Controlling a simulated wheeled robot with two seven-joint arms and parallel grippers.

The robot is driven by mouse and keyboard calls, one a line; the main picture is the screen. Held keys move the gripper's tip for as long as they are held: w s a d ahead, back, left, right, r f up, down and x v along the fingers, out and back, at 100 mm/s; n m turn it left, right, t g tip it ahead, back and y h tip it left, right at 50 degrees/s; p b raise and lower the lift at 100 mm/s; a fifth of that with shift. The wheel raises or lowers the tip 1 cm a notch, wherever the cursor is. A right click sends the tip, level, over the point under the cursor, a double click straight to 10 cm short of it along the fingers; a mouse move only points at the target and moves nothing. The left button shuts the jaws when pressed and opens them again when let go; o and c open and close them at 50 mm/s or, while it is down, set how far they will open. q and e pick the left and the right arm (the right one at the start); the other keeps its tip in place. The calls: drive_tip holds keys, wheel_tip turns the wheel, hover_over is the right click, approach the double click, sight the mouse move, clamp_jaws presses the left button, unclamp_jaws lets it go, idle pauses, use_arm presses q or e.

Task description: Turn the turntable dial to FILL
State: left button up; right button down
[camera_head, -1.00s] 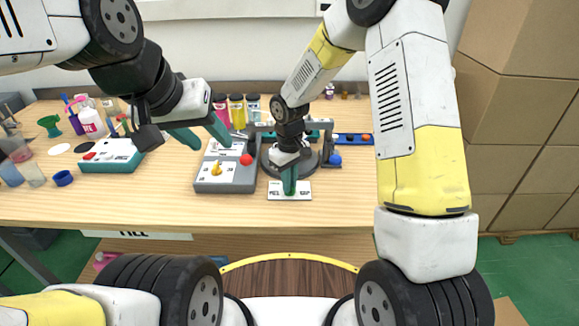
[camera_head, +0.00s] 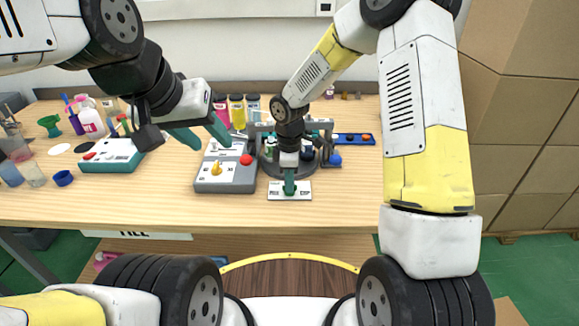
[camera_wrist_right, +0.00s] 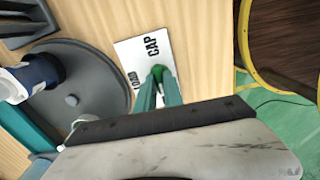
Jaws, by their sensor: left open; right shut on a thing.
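The white dial plate (camera_head: 304,187) lies on the table in front of the dark turntable (camera_head: 268,166). In the right wrist view the plate (camera_wrist_right: 132,50) shows the words CAP and LOAD; its other lettering is hidden. My right gripper (camera_head: 289,184) points down over the plate, shut on the small green dial (camera_wrist_right: 158,71), which its teal fingers mostly cover. I cannot tell which word the dial points to. My left gripper (camera_head: 202,136) is open and empty, above the table behind the grey control box.
The grey control box (camera_head: 208,186) with a yellow knob and red button stands left of the plate. A teal-and-white box (camera_head: 112,158), cups and bottles are further left. A blue tray (camera_head: 352,139) is at the back right. The table's front strip is clear.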

drive_tip(key=shift+n, duration=0.3)
idle(0.4)
drive_tip(key=c, duration=1.5)
unclamp_jaws()
drive_tip(key=shift+o, duration=0.2)
wheel_tip(320, 180, up, 8)
drive_tip(key=shift+f, duration=0.2)
drive_tip(key=shift+r, duration=0.15)
